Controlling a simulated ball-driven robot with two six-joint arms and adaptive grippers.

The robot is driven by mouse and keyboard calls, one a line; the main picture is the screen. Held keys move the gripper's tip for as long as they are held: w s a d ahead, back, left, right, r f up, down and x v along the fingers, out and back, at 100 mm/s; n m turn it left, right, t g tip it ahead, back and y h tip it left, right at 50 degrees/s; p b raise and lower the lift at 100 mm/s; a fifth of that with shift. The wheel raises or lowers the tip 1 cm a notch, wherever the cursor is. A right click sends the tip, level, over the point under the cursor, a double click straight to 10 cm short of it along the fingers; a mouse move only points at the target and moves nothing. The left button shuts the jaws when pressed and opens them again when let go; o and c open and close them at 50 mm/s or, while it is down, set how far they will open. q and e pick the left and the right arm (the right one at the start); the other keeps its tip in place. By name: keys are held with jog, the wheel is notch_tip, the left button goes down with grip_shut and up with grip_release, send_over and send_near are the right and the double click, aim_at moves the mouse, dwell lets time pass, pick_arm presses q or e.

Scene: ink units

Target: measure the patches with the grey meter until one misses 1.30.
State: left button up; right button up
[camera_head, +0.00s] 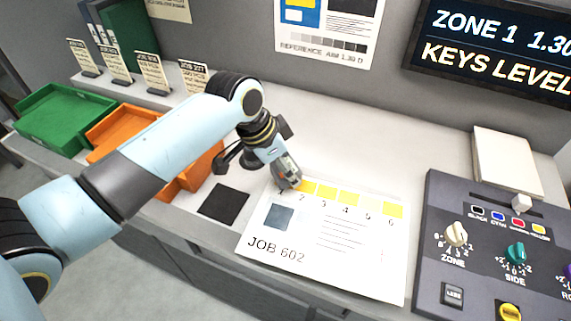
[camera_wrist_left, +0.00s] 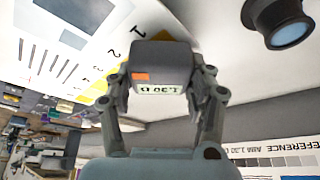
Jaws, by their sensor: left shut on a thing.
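My left gripper (camera_head: 284,172) is shut on the grey meter (camera_wrist_left: 160,62), with a finger on each side of it. The meter's small display (camera_wrist_left: 161,89) appears to read 1.30 D, and an orange mark shows beside it. In the head view the meter (camera_head: 291,178) is at patch 1 of the JOB 602 sheet (camera_head: 280,240) and hides that patch. I cannot tell whether it touches the paper. The yellow patches numbered 2 to 6, such as patch 4 (camera_head: 350,197), are uncovered in a row to its right. My right gripper is not in view.
The wall screen (camera_head: 490,45) reads ZONE 1 1.30 and KEYS LEVEL. A reference sheet (camera_head: 325,35) says AIM 1.30 D. A knob console (camera_head: 470,215) stands right. A dark pad (camera_head: 223,204) lies left of the sheet; green (camera_head: 60,115) and orange (camera_head: 115,125) trays stand farther left.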

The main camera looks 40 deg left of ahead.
pick_arm(q)
jog(key=shift+r, duration=0.9)
dwell(1.2)
